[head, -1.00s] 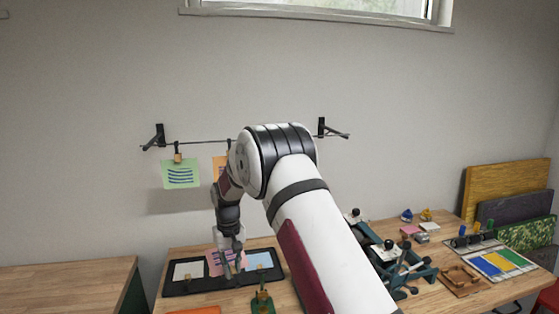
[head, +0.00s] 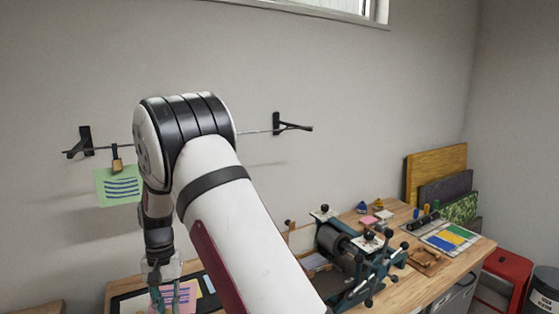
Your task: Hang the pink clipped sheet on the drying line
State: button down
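The pink sheet (head: 182,296) with dark stripes shows low in the head view, at the black tray (head: 128,302) on the wooden table. My gripper (head: 163,296) points down over the pink sheet's left part. Its fingertips are low in the picture and blurred against the sheet, so I cannot tell whether it is open or grips anything. The sheet's clip cannot be made out. The drying line (head: 255,132) runs along the wall between two black brackets; my arm hides its middle. A green striped sheet (head: 118,187) hangs from a clip (head: 117,163) at its left.
A pale blue sheet (head: 209,284) lies right of the pink one. A green press with a dark roller (head: 336,243) stands on the table right of my arm. Boards (head: 436,178) lean at the back right.

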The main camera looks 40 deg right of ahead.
jog(key=w+d+r+m+t+y, duration=0.1)
jog(key=d+r+m+t+y, duration=0.4)
jog(key=r+m, duration=0.45)
jog(key=w+d+r+m+t+y, duration=0.2)
jog(key=d+r+m+t+y, duration=0.3)
jog(key=r+m, duration=0.5)
jog(key=s+d+r+m+t+h, duration=0.4)
jog(key=d+r+m+t+h, duration=0.3)
jog(key=d, duration=0.4)
jog(key=s+d+r+m+t+h, duration=0.45)
jog(key=d+r+m+h, duration=0.25)
jog(key=d+h, duration=0.4)
jog(key=w+d+b, duration=0.2)
jog(key=w, duration=0.5)
jog(key=w+d+y+b, duration=0.1)
jog(key=w+d+b, duration=0.1)
jog(key=w, duration=0.4)
jog(key=shift+w+y+b, duration=0.3)
jog(key=shift+w+b, duration=0.05)
jog(key=shift+b, duration=0.45)
jog(key=shift+d+f+n, duration=0.1)
jog(key=shift+d+n, duration=0.05)
jog(key=shift+n, duration=0.1)
jog(key=shift+b, duration=0.4)
jog(key=shift+f+b, duration=0.5)
jog(key=shift+f, duration=0.1)
dwell(0.5)
